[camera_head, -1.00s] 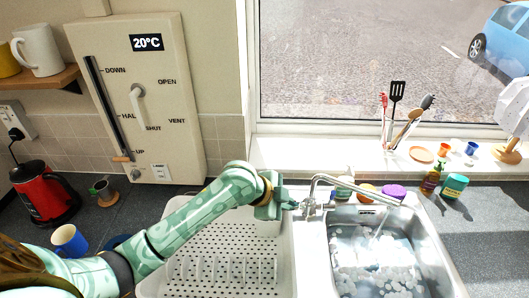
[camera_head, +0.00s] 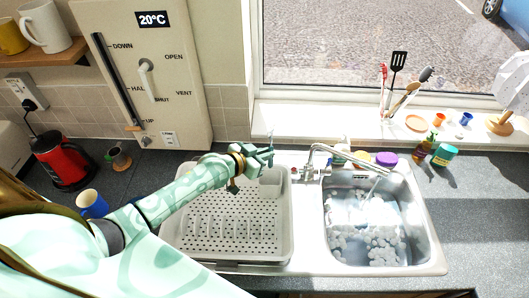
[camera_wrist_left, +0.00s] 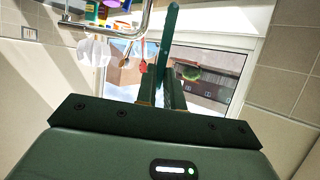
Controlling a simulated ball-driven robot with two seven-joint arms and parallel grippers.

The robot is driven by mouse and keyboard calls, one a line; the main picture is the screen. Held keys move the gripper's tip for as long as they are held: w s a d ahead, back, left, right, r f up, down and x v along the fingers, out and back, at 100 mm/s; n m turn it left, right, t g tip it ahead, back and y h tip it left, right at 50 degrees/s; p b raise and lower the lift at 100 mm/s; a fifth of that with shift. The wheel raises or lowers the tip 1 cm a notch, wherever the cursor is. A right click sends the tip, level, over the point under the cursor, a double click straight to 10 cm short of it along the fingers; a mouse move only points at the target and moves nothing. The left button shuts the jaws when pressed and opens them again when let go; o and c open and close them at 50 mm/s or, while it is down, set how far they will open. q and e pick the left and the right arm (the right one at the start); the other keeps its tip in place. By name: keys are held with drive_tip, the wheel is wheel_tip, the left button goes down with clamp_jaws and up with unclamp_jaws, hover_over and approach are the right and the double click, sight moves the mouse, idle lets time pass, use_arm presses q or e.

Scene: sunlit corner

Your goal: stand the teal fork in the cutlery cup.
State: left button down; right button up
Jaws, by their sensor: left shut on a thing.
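My left gripper (camera_head: 266,152) is shut on the teal fork (camera_wrist_left: 170,42). In the left wrist view the fork shows as a long teal strip rising between the two fingers (camera_wrist_left: 163,95); its tines cannot be made out. In the head view a thin part of the fork (camera_head: 270,138) shows at the fingertips. The pale cutlery cup (camera_head: 270,184) stands at the back right corner of the dish rack, just below the gripper in the picture. The gripper hides part of the view around it. My right gripper is not in view.
The white dish rack (camera_head: 220,222) is otherwise empty. The tap (camera_head: 316,165) and the sink (camera_head: 375,235) with suds lie to the right. Utensils (camera_head: 397,88) stand on the sill.

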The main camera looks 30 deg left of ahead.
sight(269, 161)
use_arm(q)
wheel_tip(269, 161, down, 4)
drive_tip(key=b, duration=0.4)
drive_tip(key=shift+f, duration=0.25)
wheel_tip(269, 161, down, 7)
drive_tip(key=b, duration=0.6)
drive_tip(key=shift+r, duration=0.15)
drive_tip(key=c, duration=1.4)
unclamp_jaws()
drive_tip(key=shift+c, duration=0.2)
drive_tip(key=p+v, duration=0.2)
drive_tip(key=v, duration=1.4)
drive_tip(key=shift+s, duration=0.15)
